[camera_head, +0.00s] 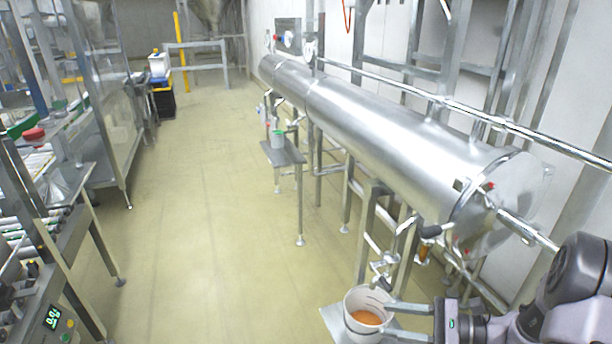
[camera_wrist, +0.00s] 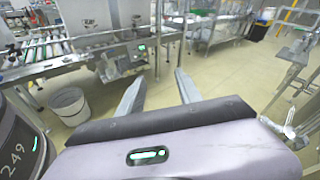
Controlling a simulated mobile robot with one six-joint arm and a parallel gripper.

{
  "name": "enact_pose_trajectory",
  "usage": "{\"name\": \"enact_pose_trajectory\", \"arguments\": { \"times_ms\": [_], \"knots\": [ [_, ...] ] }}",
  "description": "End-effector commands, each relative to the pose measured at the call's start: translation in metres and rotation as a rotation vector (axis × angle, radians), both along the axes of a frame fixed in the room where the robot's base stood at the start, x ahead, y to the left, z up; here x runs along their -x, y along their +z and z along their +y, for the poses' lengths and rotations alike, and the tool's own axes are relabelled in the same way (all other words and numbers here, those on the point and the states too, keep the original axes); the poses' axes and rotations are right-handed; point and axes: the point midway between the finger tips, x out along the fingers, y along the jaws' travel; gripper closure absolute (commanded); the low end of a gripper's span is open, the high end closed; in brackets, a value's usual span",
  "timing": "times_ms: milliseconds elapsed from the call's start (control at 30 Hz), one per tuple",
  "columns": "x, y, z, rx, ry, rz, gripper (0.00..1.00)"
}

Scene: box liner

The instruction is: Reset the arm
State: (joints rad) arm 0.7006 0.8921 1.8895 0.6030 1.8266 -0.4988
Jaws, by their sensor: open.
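My gripper (camera_head: 389,320) is at the lower right of the head view, with its two fingers apart and pointing left. In the wrist view my gripper (camera_wrist: 158,82) also shows both fingers spread, with nothing between them. In the head view the fingertips appear close to the right side of a white bucket (camera_head: 355,325) with orange contents; I cannot tell whether they touch it. The arm reaches in from the lower right corner.
A long steel cylinder (camera_head: 390,125) on a frame runs along the right wall, with valves and pipes below its near end. Conveyor machinery (camera_head: 40,190) stands at left. A white bucket (camera_wrist: 69,104) shows left in the wrist view. The floor (camera_head: 200,250) between is clear.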

Motion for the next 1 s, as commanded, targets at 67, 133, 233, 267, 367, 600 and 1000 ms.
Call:
{"name": "enact_pose_trajectory", "arguments": {
  "times_ms": [67,133,233,267,367,600,1000],
  "knots": [
    [0.02,0.042,0.037,0.188,0.174,-0.052,0.59],
    [0.05,0.073,0.068,0.391,0.332,-0.113,0.59],
    [0.097,0.107,0.095,0.696,0.512,-0.239,0.59],
    [0.11,0.115,0.099,0.787,0.554,-0.286,0.59],
    [0.148,0.138,0.105,1.076,0.645,-0.468,0.59],
    [0.186,0.168,0.097,1.469,0.648,-0.819,0.59],
    [0.188,0.173,0.096,1.51,0.636,-0.863,0.59]
  ]
}}
